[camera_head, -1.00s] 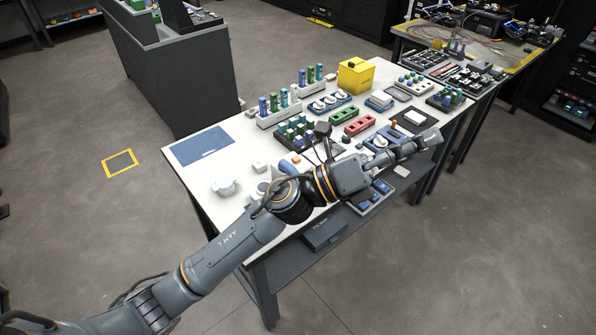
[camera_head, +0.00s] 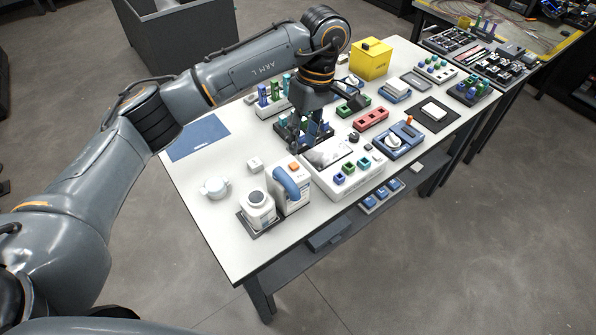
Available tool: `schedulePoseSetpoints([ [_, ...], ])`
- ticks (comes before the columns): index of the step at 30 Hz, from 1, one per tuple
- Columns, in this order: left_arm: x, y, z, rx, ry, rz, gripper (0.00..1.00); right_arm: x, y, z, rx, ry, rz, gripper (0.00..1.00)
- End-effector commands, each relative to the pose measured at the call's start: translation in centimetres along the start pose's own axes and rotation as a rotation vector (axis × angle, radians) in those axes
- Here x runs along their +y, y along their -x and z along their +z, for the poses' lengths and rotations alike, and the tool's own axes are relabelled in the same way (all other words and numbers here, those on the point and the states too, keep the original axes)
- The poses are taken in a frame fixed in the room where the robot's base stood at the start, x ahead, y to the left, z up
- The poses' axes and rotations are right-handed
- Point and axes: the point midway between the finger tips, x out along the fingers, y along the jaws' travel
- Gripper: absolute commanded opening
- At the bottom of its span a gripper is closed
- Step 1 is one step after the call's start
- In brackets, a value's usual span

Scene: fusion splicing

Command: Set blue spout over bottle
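The blue spout (camera_head: 287,182) is a thick curved tube on a white dispenser box (camera_head: 295,201) with an orange spot on top, near the table's front. The white bottle (camera_head: 259,210) stands upright on a dark tray (camera_head: 246,227), just left of the spout. The spout bends down beside the bottle, and its end does not appear to lie over the bottle's grey top. My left gripper (camera_head: 305,134) points down at a dark rack (camera_head: 317,143) of blue and green pieces, behind and apart from the spout. Its fingers blend with the rack, so their opening is unclear. My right gripper is not seen.
A white block with colored caps (camera_head: 357,184) stands right of the dispenser. A small white pot (camera_head: 214,187) and a blue mat (camera_head: 199,138) lie left. A yellow box (camera_head: 371,61) stands at the back. The front left table corner is clear.

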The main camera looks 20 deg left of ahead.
Motion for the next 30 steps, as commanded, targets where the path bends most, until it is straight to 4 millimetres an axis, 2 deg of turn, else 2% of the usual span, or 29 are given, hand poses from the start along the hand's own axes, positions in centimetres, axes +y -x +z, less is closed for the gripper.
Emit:
schedulePoseSetpoints([
  [6,-0.1,-3.1,0.2,-0.007,0.000,-0.006,0.36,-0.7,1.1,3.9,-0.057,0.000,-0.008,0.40],
  [10,-0.2,-5.9,0.2,-0.007,0.000,-0.005,0.36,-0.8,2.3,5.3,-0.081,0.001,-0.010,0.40],
  [14,-0.2,-8.6,0.3,-0.007,0.000,-0.004,0.36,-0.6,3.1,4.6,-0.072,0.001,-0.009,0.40],
  [18,-0.1,-11.0,0.3,-0.007,0.000,-0.002,0.36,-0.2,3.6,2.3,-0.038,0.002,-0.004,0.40],
  [21,0.0,-12.2,0.3,-0.007,0.000,0.000,0.36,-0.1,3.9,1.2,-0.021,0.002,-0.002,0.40],
  [30,0.1,-13.5,0.3,-0.005,0.000,0.002,0.36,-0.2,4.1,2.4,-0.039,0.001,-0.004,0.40],
])
